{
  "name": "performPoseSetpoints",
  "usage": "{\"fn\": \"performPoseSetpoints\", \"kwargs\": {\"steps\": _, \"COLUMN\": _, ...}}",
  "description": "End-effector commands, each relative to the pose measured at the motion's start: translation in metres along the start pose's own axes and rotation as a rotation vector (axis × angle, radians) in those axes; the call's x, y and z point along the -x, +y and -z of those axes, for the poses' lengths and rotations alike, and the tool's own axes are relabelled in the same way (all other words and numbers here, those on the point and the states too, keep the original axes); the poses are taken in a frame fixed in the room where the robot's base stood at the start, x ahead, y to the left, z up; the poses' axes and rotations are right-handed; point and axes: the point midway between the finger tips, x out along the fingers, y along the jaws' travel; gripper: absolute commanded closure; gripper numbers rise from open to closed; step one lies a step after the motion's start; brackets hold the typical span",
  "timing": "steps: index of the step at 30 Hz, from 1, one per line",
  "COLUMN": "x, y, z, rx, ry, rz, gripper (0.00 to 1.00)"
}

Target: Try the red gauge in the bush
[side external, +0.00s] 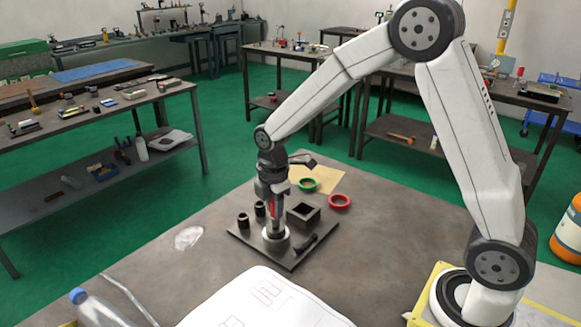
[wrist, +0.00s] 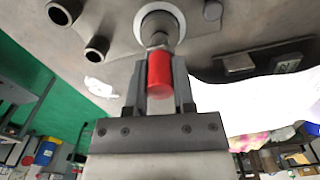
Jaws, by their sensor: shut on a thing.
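The red gauge (wrist: 160,75) has a red handle and a grey metal end; in the side view its red part (side external: 273,210) shows below my wrist. My gripper (wrist: 157,88) is shut on the red handle, a finger on each side. The bush is a pale ring (wrist: 172,13) on the dark base plate (side external: 245,238); it also shows in the side view (side external: 276,240). The gauge stands about upright over the bush, and its grey end overlaps the ring's opening. How deep the end sits is hidden.
Two dark hollow posts (side external: 243,220) stand left of the bush on the plate. A green ring (side external: 307,184) and a red ring (side external: 339,201) lie behind. White sheets (side external: 260,302) lie in front.

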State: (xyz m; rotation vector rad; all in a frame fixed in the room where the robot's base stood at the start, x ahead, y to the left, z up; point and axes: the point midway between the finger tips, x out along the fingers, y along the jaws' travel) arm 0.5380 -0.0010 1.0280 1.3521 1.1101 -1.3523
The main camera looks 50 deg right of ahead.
Motion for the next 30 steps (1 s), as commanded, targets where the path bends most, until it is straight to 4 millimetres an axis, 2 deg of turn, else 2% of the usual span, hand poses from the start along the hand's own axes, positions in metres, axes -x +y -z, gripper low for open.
{"fn": "performPoseSetpoints", "kwargs": {"steps": 30, "x": -0.0059, "y": 0.0002, "z": 0.0, "rx": 0.0, "ry": 0.0, "rz": 0.0, "gripper": 1.0}}
